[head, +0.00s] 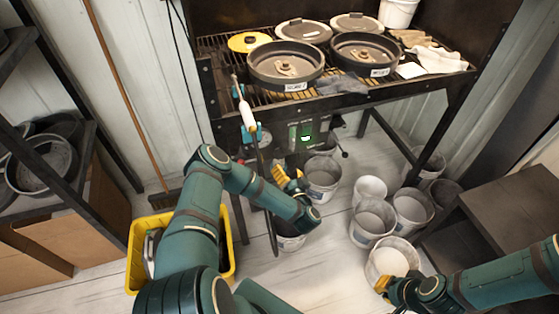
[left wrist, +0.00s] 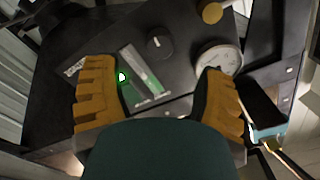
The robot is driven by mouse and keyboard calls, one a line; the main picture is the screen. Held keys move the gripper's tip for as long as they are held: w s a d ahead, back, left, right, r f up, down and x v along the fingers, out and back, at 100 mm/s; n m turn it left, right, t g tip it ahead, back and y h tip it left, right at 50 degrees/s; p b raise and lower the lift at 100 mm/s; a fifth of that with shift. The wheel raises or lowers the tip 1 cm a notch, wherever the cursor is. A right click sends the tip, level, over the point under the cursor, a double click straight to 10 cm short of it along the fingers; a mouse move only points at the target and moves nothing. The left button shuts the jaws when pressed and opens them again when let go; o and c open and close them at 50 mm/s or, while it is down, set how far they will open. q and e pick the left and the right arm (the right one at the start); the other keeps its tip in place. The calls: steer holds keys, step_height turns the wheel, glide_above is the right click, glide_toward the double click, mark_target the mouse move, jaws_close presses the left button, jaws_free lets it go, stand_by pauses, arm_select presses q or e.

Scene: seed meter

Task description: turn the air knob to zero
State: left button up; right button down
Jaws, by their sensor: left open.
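In the left wrist view a dark panel (left wrist: 185,75) carries a round black knob (left wrist: 160,43) with a small pale mark. I cannot read its label, so I cannot confirm that it is the air knob. A white dial gauge (left wrist: 219,57) and a green-lit display (left wrist: 125,77) flank the knob. My left gripper (left wrist: 157,88) is open and empty, its orange fingers apart with the knob beyond them, not touching it. In the head view my left gripper (head: 284,176) is below the green-lit panel (head: 307,132). My right gripper (head: 393,288) is low at the right, its jaws unclear.
A brass-coloured knob (left wrist: 212,12) sits above the gauge. Dark pans (head: 285,65) stand on the rack above the panel. Several buckets (head: 372,220) stand on the floor below and to the right. A yellow bin (head: 137,262) is beside my left arm.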

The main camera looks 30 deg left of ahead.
mark_target(280, 157)
arm_select(q)
steer(key=x, duration=0.8)
steer(key=shift+a+b, duration=0.1)
steer(key=shift+b, duration=0.25)
jaws_close()
